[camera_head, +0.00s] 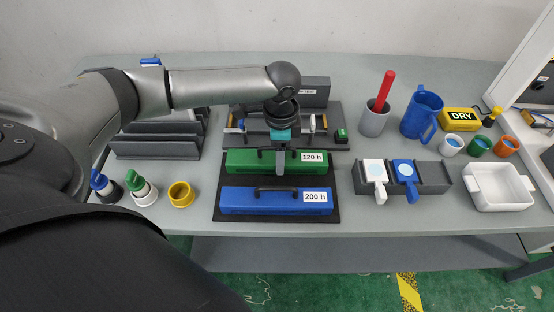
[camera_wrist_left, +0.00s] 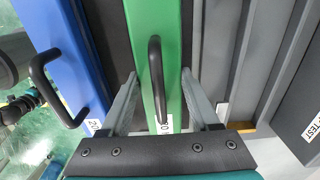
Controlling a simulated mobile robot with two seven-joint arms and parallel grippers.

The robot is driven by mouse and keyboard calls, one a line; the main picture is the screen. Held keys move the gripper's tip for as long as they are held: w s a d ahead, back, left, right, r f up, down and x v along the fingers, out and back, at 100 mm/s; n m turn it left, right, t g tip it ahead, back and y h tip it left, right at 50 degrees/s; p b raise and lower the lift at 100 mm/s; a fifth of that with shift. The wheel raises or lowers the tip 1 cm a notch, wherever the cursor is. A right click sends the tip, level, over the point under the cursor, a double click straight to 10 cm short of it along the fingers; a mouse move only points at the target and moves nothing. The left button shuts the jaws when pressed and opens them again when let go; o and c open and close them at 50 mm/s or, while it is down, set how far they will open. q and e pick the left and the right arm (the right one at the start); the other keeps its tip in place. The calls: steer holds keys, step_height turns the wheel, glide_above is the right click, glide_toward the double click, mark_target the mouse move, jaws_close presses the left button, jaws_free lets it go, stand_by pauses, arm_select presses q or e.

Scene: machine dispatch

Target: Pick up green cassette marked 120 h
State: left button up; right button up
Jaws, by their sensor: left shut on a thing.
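The green cassette (camera_head: 247,161) has a white "120 h" label and a black handle, at the dark mat's (camera_head: 219,200) rear half. My left gripper (camera_head: 280,168) reaches down over its middle from above. In the left wrist view the green cassette (camera_wrist_left: 152,18) lies between the two fingers (camera_wrist_left: 160,92), one on each side, with its handle between them; the gripper is shut on it. I cannot tell whether it is clear of the mat. The fingers and the gripper's edge cover part of the label there. My right gripper is not in view.
A blue "200 h" cassette (camera_head: 255,202) lies close in front of the green one. Behind stands a dark fixture (camera_head: 341,112); grey slotted racks (camera_head: 158,150) are at left. Cups, a blue jug (camera_head: 421,112), and a white tray (camera_head: 499,205) are at right.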

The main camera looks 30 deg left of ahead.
arm_select(q)
jaws_close()
